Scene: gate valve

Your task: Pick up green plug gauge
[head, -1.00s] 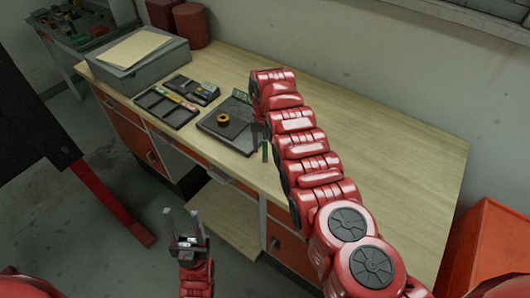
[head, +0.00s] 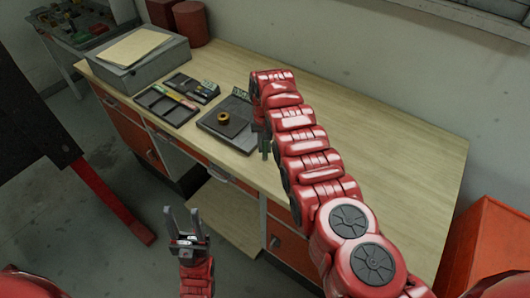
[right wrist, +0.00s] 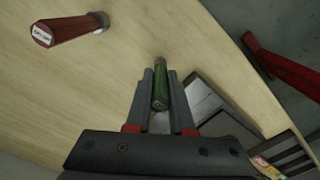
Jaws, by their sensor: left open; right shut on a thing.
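The green plug gauge (right wrist: 162,90) stands between the two fingers of my right gripper (right wrist: 160,78) in the right wrist view. The fingers are shut on it, and its far end shows past their tips. In the head view only a small part of the green gauge (head: 265,150) shows beside my right arm, which hides most of that gripper. My left gripper (head: 183,212) is open and empty, in front of the bench and low over the floor.
A red piece with a white label (right wrist: 68,30) lies on the bench (head: 380,150). A black tray (head: 166,121) and a grey box (head: 135,78) are further left. The bench's right side is clear.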

